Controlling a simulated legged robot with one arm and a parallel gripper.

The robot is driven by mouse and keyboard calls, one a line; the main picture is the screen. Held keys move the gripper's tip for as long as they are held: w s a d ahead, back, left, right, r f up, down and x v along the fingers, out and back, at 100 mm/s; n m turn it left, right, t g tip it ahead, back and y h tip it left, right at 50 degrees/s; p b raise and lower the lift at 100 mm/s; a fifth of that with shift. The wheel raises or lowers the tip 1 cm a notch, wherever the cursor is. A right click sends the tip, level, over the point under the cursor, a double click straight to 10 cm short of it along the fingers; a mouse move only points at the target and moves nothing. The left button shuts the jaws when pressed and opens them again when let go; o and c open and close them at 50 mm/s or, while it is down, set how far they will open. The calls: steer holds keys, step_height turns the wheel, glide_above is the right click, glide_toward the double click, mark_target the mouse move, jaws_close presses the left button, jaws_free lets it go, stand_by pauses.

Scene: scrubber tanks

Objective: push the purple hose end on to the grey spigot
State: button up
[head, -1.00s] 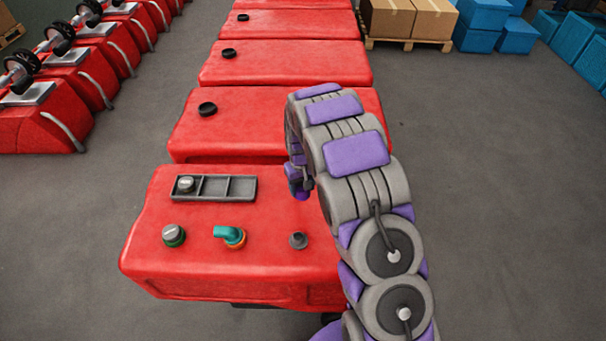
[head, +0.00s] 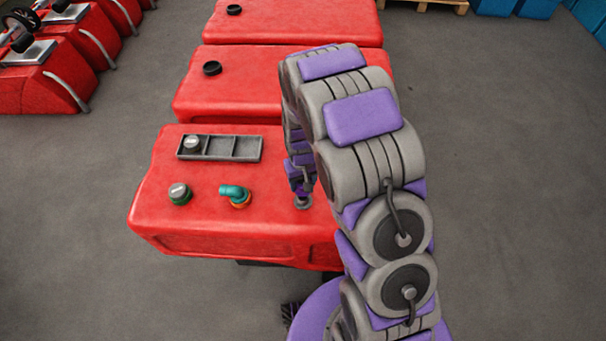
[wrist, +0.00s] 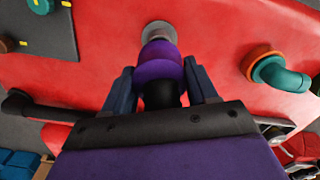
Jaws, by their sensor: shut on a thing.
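The purple hose end (wrist: 155,70) is between the two dark fingers of my gripper (wrist: 159,82), which is shut on it. In the head view, my gripper (head: 301,182) is right above the grey spigot (head: 303,203), on the right part of the near red tank (head: 255,235). In the wrist view, the spigot (wrist: 158,29) shows just beyond the hose end, nearly in line with it. The purple end hides part of the spigot. I cannot tell whether they touch or overlap.
A teal elbow (head: 232,191) on an orange ring and a grey cap (head: 179,190) on a green ring stand left of the spigot. A dark tray (head: 218,157) with compartments lies behind them, a grey cap in its left one. More red tanks stand behind.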

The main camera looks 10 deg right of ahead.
steer(key=shift+f, duration=0.15)
stand_by(0.3)
steer(key=shift+f, duration=2.15)
steer(key=shift+f, duration=1.05)
steer(key=shift+f, duration=0.6)
steer(key=o, duration=1.4)
steer(key=shift+r+p, duration=1.2)
steer(key=shift+r, duration=3.05)
